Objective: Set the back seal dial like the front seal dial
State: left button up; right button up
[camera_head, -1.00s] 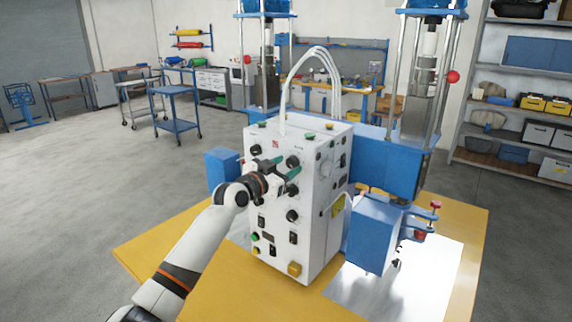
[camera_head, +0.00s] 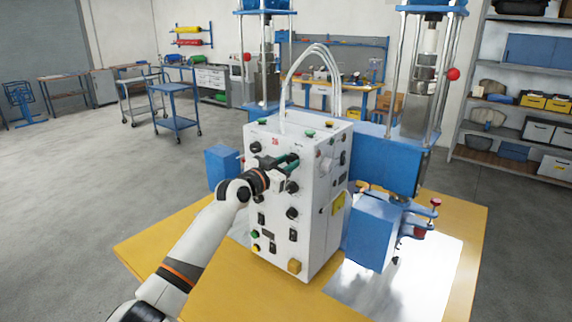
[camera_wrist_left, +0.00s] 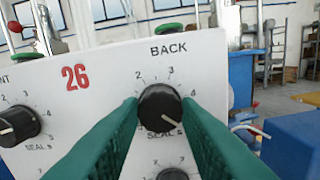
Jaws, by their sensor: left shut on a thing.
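The back seal dial (camera_wrist_left: 160,107) is a black round knob under the word BACK on the white panel in the left wrist view. Its white line points to the lower right, near the 5 end of the scale. The front seal dial (camera_wrist_left: 18,125) is a like knob at the left edge of that view. Its white line points left and slightly down, near the low end. My left gripper (camera_wrist_left: 160,115) has its green fingers shut on both sides of the back seal dial. In the head view the gripper (camera_head: 286,163) largely hides that dial. My right gripper is not in view.
The white control box (camera_head: 320,240) carries more knobs, switches and buttons close by. Another dial (camera_wrist_left: 172,173) lies just below the held one. Blue machine parts (camera_head: 372,235) stand to the right on the yellow table (camera_head: 150,250).

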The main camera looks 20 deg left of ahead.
pick_arm(q)
jog(key=n, duration=0.4)
jog(key=shift+n, duration=0.3)
jog(key=n+p, duration=0.1)
jog(key=n, duration=0.4)
jog(key=shift+n, duration=0.3)
jog(key=o, duration=1)
jog(key=shift+c, duration=0.2)
jog(key=b+v, duration=0.2)
jog(key=v, duration=1)
